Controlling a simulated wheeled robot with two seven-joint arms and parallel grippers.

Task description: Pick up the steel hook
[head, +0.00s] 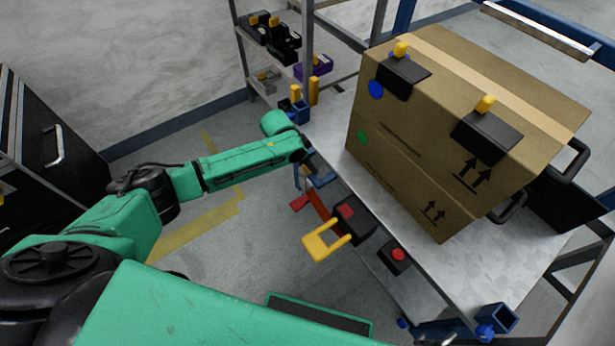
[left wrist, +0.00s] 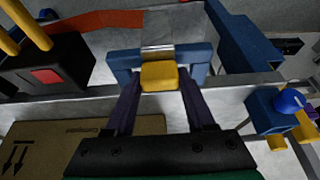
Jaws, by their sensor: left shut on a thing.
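The steel hook shows in the left wrist view as a yellow grip block (left wrist: 160,77) with a bright metal piece just beyond it. My left gripper (left wrist: 160,66) has its dark fingers on either side of the yellow block, with blue parts at their ends, and is shut on it. In the head view my left gripper (head: 317,178) is at the near left edge of the cart, low beside its top; the hook cannot be made out there. My right gripper is not in view.
A large cardboard box (head: 415,140) with black corner pieces sits on the metal cart top (head: 440,262). A black box with a yellow bracket (head: 322,242) and a red-button box (head: 397,256) are at the cart's near edge. A shelf (head: 241,45) stands behind.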

